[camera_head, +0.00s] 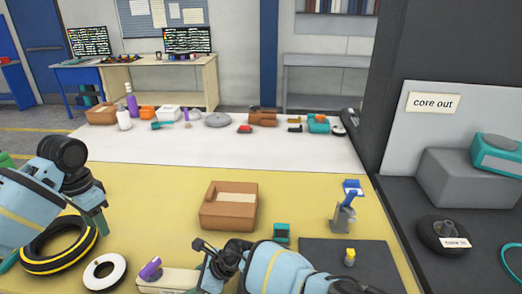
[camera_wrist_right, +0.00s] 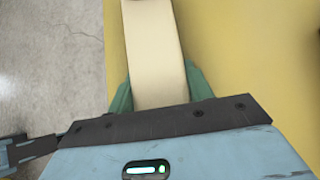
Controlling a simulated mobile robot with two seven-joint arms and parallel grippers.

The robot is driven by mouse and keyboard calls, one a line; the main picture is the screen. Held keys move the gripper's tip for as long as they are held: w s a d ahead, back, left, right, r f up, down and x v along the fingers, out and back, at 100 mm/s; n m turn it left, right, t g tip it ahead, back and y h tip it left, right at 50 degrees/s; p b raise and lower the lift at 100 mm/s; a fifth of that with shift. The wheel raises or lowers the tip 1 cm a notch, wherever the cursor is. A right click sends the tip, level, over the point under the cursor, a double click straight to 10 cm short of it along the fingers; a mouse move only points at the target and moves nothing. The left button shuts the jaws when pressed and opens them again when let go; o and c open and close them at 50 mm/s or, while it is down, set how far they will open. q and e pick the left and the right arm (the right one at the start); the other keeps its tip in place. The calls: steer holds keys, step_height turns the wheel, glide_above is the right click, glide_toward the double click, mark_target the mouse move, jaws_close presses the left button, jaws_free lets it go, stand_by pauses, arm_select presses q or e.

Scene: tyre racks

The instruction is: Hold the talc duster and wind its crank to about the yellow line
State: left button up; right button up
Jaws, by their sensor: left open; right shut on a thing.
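A cream, box-like body (camera_head: 168,281) with a purple knob-like part (camera_head: 150,269) is at the bottom of the head view, near the table's front edge. It seems to be the talc duster; no yellow line on it can be made out. In the right wrist view, the green fingers of my right gripper (camera_wrist_right: 160,92) are shut on both sides of a long cream body (camera_wrist_right: 153,45). My right arm hides part of the duster in the head view. My left gripper (camera_head: 100,218) is open and empty, above the black tyre at left, apart from the duster.
A black tyre with a yellow stripe (camera_head: 60,246) and a white ring (camera_head: 104,271) lie at left. A brown box (camera_head: 228,216), a green block (camera_head: 281,233), a grey stand (camera_head: 343,217) and a dark mat (camera_head: 330,264) occupy the yellow table's middle and right. Assorted items line the white strip behind.

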steer(key=o, duration=1.2)
steer(key=shift+d+r, duration=0.1)
steer(key=shift+w+d+r, duration=0.1)
steer(key=shift+d+r, duration=0.15)
steer(key=shift+r, duration=0.05)
steer(key=shift+v, duration=5.5)
steer(key=shift+f, duration=0.1)
